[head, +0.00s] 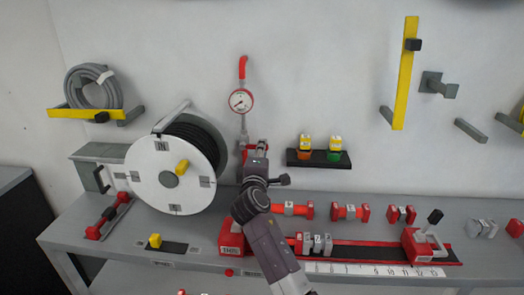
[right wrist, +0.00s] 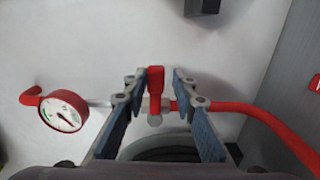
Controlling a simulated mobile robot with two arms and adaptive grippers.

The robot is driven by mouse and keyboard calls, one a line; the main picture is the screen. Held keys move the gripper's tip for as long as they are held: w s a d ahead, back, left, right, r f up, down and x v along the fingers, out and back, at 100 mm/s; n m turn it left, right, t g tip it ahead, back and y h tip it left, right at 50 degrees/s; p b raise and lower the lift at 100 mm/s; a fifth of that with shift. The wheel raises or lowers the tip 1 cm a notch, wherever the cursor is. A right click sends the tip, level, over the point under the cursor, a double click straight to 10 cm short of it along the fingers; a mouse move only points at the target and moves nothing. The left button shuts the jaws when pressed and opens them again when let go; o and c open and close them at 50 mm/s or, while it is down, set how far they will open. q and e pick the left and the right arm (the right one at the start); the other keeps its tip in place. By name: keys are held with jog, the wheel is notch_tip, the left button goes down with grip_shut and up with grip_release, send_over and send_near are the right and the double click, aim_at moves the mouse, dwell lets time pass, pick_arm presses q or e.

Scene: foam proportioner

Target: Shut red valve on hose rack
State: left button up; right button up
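The red valve handle (right wrist: 155,88) shows in the right wrist view, on a pipe with a round pressure gauge (right wrist: 64,111) to its left. The handle appears crosswise to the pipe in that picture. My right gripper (right wrist: 160,80) is open, with one blue-padded finger on each side of the handle and gaps visible. In the head view my right gripper (head: 262,146) is at the wall pipe below the gauge (head: 241,100) and hides most of the valve. My left gripper is not in view.
A white hose reel (head: 150,190) stands close left of my right arm. A small dark shelf (head: 318,159) with orange and green containers is on the wall to the right. The grey bench (head: 95,240) below carries red fittings and a red lever unit (head: 428,247).

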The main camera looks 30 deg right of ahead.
jog(key=shift+o, duration=0.6)
jog(key=shift+r, duration=0.1)
jog(key=v, duration=1.2)
